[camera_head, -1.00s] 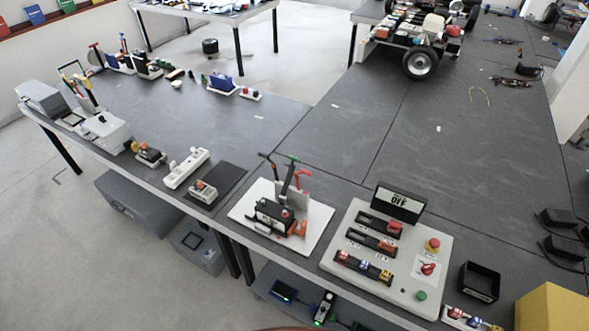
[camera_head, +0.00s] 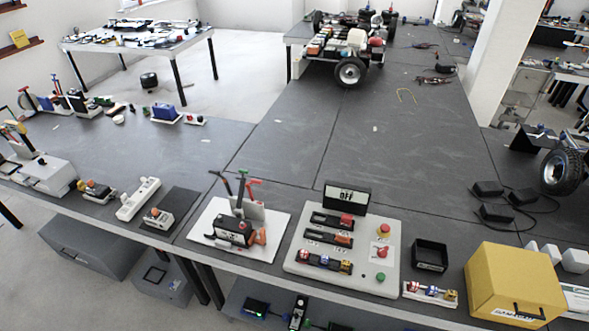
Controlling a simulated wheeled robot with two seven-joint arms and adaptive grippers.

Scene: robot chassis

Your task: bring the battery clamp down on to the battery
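The battery (camera_head: 232,236) is a small dark block with a light label on a white base plate (camera_head: 269,218), near the middle of the table's front edge. Behind it a pale upright bracket carries several raised levers with red, green and black handles, which seem to be the battery clamp (camera_head: 241,188). The levers stand up above the battery. An orange-red part sits at the battery's right side. The contact between clamp and battery is too small to tell. Neither of my grippers is in view.
Right of the plate lies a white panel (camera_head: 297,258) with switches and an "OFF" display (camera_head: 347,197). A black open box (camera_head: 430,255) and a yellow box (camera_head: 514,284) stand farther right. A dark mat (camera_head: 181,204) lies left. The table behind is largely clear.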

